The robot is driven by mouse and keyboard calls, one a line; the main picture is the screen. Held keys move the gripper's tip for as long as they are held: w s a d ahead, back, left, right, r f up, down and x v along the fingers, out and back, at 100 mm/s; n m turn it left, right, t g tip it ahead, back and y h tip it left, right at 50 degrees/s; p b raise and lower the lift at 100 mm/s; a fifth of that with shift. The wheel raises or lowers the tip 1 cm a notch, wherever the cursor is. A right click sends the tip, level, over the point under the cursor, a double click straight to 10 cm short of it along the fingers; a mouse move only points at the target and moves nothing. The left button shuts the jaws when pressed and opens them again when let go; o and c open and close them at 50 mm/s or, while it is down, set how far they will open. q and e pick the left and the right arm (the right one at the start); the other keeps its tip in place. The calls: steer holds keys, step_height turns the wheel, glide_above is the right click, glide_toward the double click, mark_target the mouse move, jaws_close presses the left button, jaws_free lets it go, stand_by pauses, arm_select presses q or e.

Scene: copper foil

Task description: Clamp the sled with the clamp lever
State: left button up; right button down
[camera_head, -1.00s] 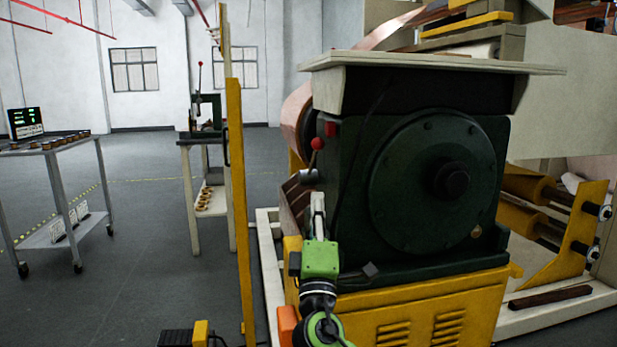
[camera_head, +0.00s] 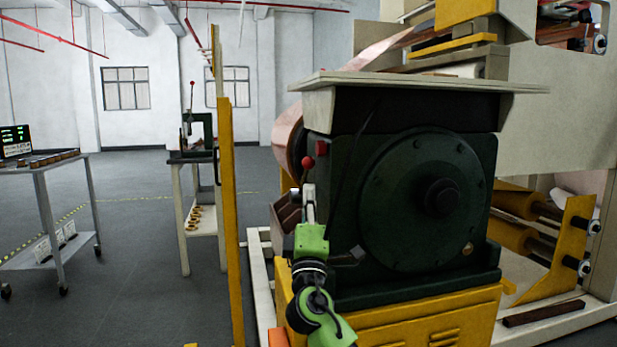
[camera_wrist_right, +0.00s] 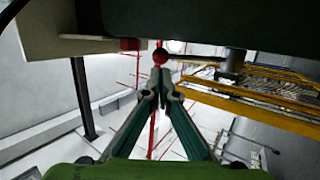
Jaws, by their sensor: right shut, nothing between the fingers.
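A lever with a red ball knob (camera_head: 307,162) stands at the left side of the dark green machine housing (camera_head: 345,190); I take it for the clamp lever. My right gripper (camera_head: 308,188) points up just below the knob, with its fingers shut and empty. In the right wrist view the fingertips (camera_wrist_right: 161,84) meet below the red knob (camera_wrist_right: 160,56), with a small gap seeming to remain; contact cannot be told. The lever's lower part is hidden behind my gripper. I cannot make out the sled with certainty. My left gripper is out of view.
A yellow post (camera_head: 228,200) stands left of the machine. A pale shelf (camera_head: 420,82) overhangs the housing, and copper foil (camera_head: 365,58) runs above it. A bench with another red-knobbed lever (camera_head: 192,84) and a grey cart (camera_head: 50,168) stand farther left. Floor between them is clear.

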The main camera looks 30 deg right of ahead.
mark_target(308, 167)
steer(key=x, duration=0.4)
steer(key=shift+w+d+r, duration=0.1)
steer(key=shift+w+r, duration=0.05)
steer(key=shift+w, duration=0.15)
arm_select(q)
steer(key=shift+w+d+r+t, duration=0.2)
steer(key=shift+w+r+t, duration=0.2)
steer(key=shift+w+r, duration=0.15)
arm_select(e)
steer(key=shift+w+d+r, duration=0.3)
steer(key=shift+w+r, duration=0.1)
steer(key=shift+w, duration=0.15)
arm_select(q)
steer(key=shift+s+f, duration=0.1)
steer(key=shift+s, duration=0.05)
arm_select(e)
steer(key=shift+w+r, duration=0.1)
steer(key=shift+r, duration=0.1)
